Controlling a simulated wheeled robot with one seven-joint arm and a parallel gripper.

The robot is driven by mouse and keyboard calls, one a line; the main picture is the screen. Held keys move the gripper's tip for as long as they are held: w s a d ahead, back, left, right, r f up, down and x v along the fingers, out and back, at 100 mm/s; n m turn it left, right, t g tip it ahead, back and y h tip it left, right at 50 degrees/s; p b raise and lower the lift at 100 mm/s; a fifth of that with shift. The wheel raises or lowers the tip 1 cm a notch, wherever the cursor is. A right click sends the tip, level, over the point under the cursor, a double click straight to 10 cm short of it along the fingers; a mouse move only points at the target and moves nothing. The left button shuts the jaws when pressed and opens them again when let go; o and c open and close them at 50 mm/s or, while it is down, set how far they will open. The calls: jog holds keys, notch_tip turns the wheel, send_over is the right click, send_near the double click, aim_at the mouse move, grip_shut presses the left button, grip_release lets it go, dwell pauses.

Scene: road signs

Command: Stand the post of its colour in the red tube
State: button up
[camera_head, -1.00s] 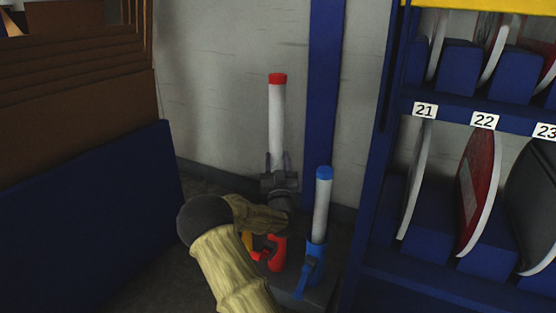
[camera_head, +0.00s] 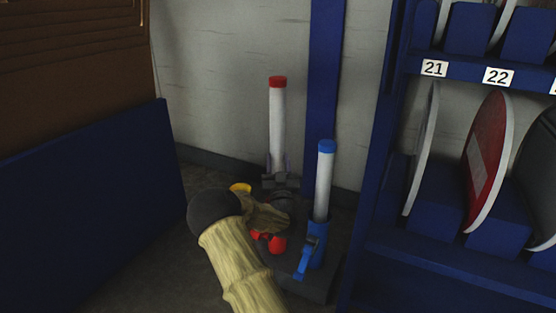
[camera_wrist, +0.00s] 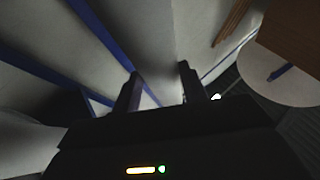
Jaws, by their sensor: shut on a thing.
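A white post with a red cap (camera_head: 278,105) stands upright in the grip of my gripper (camera_head: 278,168). My fingers are shut on its lower visible part. In the wrist view, the pale post (camera_wrist: 157,45) runs between my two fingers (camera_wrist: 159,85). The red tube (camera_head: 278,244) shows only as small red patches behind and below my arm. My wrist and forearm hide the post's lower end and the tube's mouth, so I cannot tell whether the post is inside it.
A blue-capped white post (camera_head: 324,185) stands in a blue tube (camera_head: 317,245) just right. A yellow part (camera_head: 240,187) shows left of my wrist. The tubes' dark base (camera_head: 320,285) is near a blue shelf rack (camera_head: 375,225) holding signs. A blue panel (camera_head: 90,210) stands left.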

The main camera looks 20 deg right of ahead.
aim_at(278, 170)
notch_tip(278, 170, down, 11)
jog(key=b, duration=0.5)
jog(key=shift+f, duration=0.25)
dwell(0.4)
jog(key=shift+f, duration=1.05)
dwell(0.5)
jog(key=o, duration=1.4)
jog(key=shift+o, duration=0.2)
notch_tip(278, 170, up, 10)
jog(key=p, duration=0.7)
